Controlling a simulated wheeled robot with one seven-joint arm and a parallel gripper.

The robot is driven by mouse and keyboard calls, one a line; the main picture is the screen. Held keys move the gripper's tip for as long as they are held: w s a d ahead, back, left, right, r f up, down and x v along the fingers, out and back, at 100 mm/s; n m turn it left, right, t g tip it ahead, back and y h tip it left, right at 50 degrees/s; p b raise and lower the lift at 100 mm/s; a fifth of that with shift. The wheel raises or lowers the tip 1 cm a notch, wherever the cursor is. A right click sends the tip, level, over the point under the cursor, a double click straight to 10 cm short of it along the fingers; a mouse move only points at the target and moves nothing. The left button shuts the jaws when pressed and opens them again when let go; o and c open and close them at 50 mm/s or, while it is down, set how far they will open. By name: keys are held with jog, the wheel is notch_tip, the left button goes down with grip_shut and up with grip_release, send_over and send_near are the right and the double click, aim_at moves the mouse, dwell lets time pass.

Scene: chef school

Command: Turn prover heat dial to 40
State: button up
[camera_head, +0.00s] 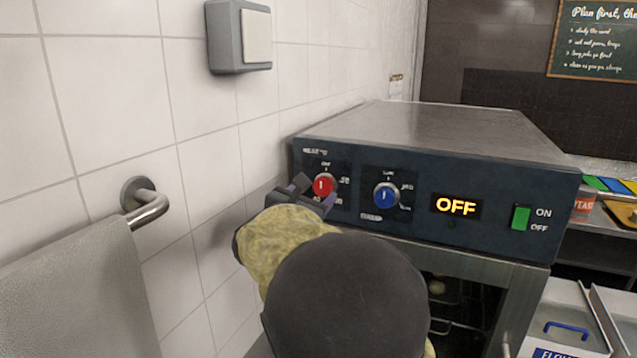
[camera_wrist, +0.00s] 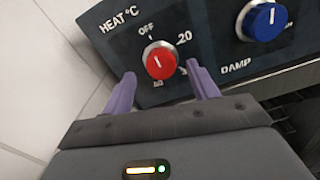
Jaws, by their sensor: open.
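The prover (camera_head: 480,155) has a dark front panel with a red heat dial (camera_head: 323,186) at its left end. In the wrist view the red dial (camera_wrist: 160,62) sits under the label "HEAT °C", with OFF above it and 20 to its upper right. Its white mark points up, towards OFF. Lower scale marks are partly hidden or too small to read surely. My gripper (camera_head: 312,190) is in front of the dial. In the wrist view its purple fingers (camera_wrist: 162,88) are open, one on each side below the dial, apart from it.
A blue damp dial (camera_head: 386,195) is right of the heat dial. A lit display (camera_head: 456,206) reads OFF, beside a green ON/OFF switch (camera_head: 521,217). A tiled wall (camera_head: 110,75) with a towel rail (camera_head: 147,208) and grey towel (camera_head: 80,290) stands close on the left.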

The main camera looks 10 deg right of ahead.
aim_at(321, 189)
jog(key=shift+p+x, duration=0.35)
jog(key=shift+x, duration=1.15)
jog(key=c, duration=1)
jog(key=shift+f+m+b, duration=0.1)
jog(key=shift+m+b, duration=0.2)
jog(key=shift+b, duration=0.3)
